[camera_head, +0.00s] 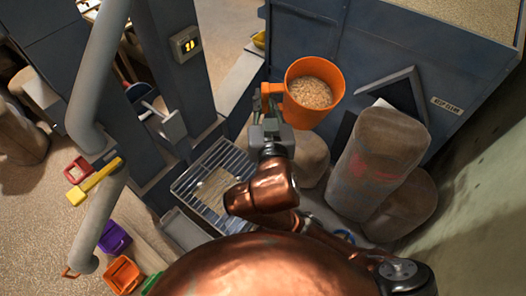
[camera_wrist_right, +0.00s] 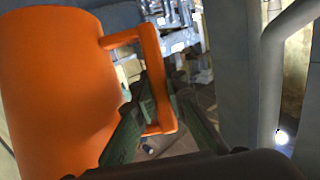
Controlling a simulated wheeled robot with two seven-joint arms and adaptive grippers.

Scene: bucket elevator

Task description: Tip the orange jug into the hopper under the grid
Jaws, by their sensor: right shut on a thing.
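The orange jug (camera_head: 331,72) is upright in the head view, filled near the rim with pale grain (camera_head: 310,92). My right gripper (camera_head: 267,98) is shut on the jug's handle, on its left side. In the right wrist view the jug (camera_wrist_right: 50,85) fills the left, and its handle (camera_wrist_right: 158,75) lies between the fingers of the gripper (camera_wrist_right: 148,112). The wire grid (camera_head: 212,180) over the hopper is below and left of the jug, partly hidden by my right arm. The jug is apart from the grid. My left gripper does not show.
Stuffed sacks (camera_head: 375,160) stand right of the grid against a blue-grey wall (camera_head: 400,50). Purple (camera_head: 114,238) and orange (camera_head: 124,274) bins sit on the floor lower left.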

